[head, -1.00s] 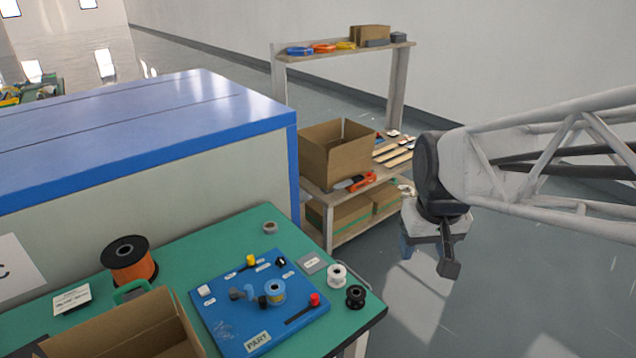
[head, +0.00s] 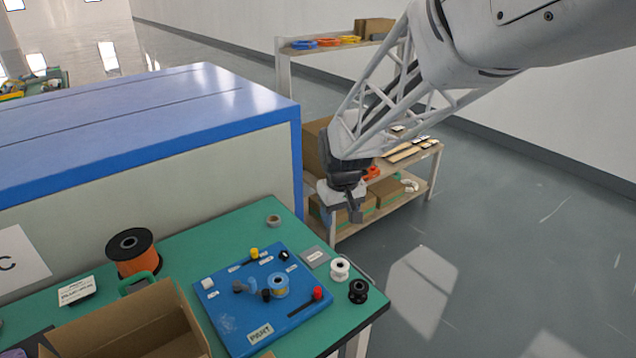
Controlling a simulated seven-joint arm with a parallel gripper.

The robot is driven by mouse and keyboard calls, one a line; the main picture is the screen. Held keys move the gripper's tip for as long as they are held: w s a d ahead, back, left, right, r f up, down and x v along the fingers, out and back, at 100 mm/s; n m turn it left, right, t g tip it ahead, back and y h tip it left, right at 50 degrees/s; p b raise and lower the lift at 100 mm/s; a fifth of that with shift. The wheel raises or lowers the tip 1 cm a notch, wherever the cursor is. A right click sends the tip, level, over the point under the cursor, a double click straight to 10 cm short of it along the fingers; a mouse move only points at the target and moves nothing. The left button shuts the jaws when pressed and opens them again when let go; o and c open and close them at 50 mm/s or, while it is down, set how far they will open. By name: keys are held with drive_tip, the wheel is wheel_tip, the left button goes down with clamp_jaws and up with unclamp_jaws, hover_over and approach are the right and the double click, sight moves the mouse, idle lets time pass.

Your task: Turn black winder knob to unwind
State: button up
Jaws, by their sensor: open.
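Another small black knob (head: 283,255) is at the board's far edge. I cannot tell which of the two is the winder knob. A grey piece (head: 240,287) lies left of the spool. My gripper (head: 342,216) is open and empty, up and right of the board, apart from it and beyond the table's right edge.
The board also has a red knob (head: 317,293) and a yellow knob (head: 255,253). White (head: 340,269) and black (head: 358,291) spools stand to its right. A cardboard box (head: 110,318) and an orange spool (head: 134,255) are to its left. A shelf (head: 432,165) stands behind my gripper.

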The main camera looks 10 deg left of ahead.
sight(284, 253)
drive_tip(key=w+a+f+n, duration=0.1)
drive_tip(key=w+a+f, duration=0.1)
drive_tip(key=a+f, duration=0.2)
drive_tip(key=w+a+f+n, duration=0.1)
drive_tip(key=w+a+f, duration=0.1)
drive_tip(key=a+f, duration=0.3)
drive_tip(key=w+a+f+n, duration=0.1)
drive_tip(key=w+a+f, duration=0.1)
drive_tip(key=a+f, duration=0.2)
drive_tip(key=shift+w+a+f+g, duration=0.15)
drive_tip(key=shift+a+g, duration=0.05)
drive_tip(key=shift+a, duration=0.6)
drive_tip(key=shift+w+a+f+g, duration=0.15)
drive_tip(key=shift+a+g, duration=0.05)
drive_tip(key=shift+a, duration=0.6)
drive_tip(key=shift+f, duration=0.1)
drive_tip(key=shift+f, duration=3.8)
drive_tip(key=c, duration=0.9)
drive_tip(key=shift+o, duration=0.2)
